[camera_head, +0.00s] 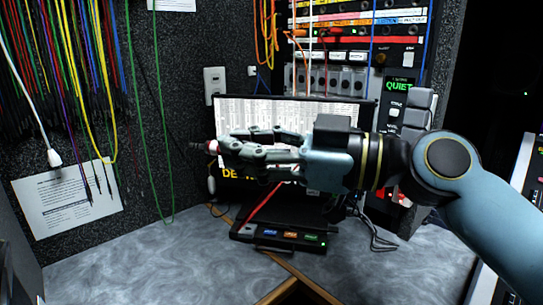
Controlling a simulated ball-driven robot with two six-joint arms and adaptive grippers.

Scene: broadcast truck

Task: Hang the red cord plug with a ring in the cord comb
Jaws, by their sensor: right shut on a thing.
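My right gripper (222,148) comes in from the right and is shut on a plug (199,147). The plug's dark tip points left out of the fingers, with a small red and pale band beside the fingertips; most of it is hidden by the fingers. A red cord (262,202) shows below the gripper, running down to a black box with lit buttons. Where it meets the plug is hidden. Many coloured cords (75,60) hang at the upper left; the comb holding them is not clearly visible. My left gripper is not in view.
A monitor (235,110) stands right behind the gripper. The black button box (280,236) sits on the grey marbled desk (150,262). A printed sheet (68,200) is on the left wall, behind hanging cord ends. A patch rack (360,30) stands at the back.

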